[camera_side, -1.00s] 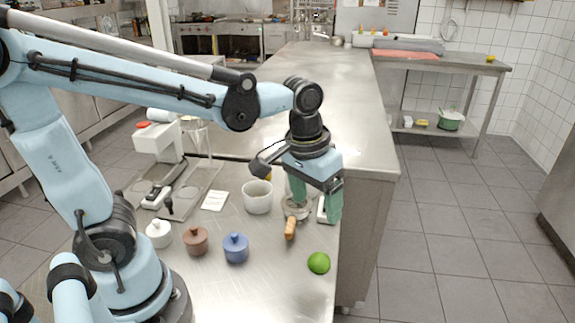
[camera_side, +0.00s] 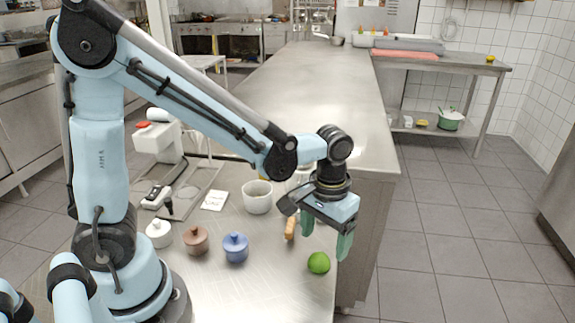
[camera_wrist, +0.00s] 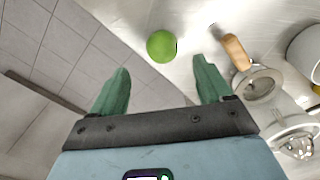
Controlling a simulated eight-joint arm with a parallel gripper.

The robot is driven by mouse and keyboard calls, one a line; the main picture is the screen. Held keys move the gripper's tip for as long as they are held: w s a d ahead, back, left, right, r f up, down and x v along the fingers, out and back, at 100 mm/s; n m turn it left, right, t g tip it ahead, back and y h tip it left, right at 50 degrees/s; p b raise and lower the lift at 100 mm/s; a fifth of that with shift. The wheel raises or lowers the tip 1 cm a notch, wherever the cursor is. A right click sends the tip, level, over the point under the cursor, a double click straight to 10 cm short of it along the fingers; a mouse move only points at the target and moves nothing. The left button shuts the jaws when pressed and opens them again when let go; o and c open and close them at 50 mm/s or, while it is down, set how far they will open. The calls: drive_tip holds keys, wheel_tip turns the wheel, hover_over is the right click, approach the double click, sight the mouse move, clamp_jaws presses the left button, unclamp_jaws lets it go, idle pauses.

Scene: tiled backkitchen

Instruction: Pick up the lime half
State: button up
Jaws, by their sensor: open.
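The lime half (camera_side: 318,263) is a round green thing on the steel counter, near its right edge in the side view. In the wrist view the lime half (camera_wrist: 161,46) lies ahead of the fingertips, between their lines. My gripper (camera_side: 326,240) is open and empty, with its green fingers pointing down just behind and above the lime. In the wrist view the two green fingers of my gripper (camera_wrist: 160,72) stand wide apart and do not touch the lime.
A wooden-handled tool (camera_side: 290,228) lies just left of my gripper. A blue lidded pot (camera_side: 235,248), a brown pot (camera_side: 196,240), a white pot (camera_side: 159,233) and a white bowl (camera_side: 257,197) stand further left. The counter edge drops to the tiled floor (camera_side: 430,250) at right.

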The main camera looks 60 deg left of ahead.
sight(319, 256)
drive_tip(key=shift+s+a+f, duration=0.1)
drive_tip(key=shift+s+f, duration=0.05)
drive_tip(key=shift+f, duration=1.2)
drive_tip(key=shift+s+a+f, duration=0.1)
drive_tip(key=shift+s+f, duration=0.05)
drive_tip(key=shift+f, duration=1.15)
drive_tip(key=c, duration=1)
drive_tip(key=shift+r, duration=0.15)
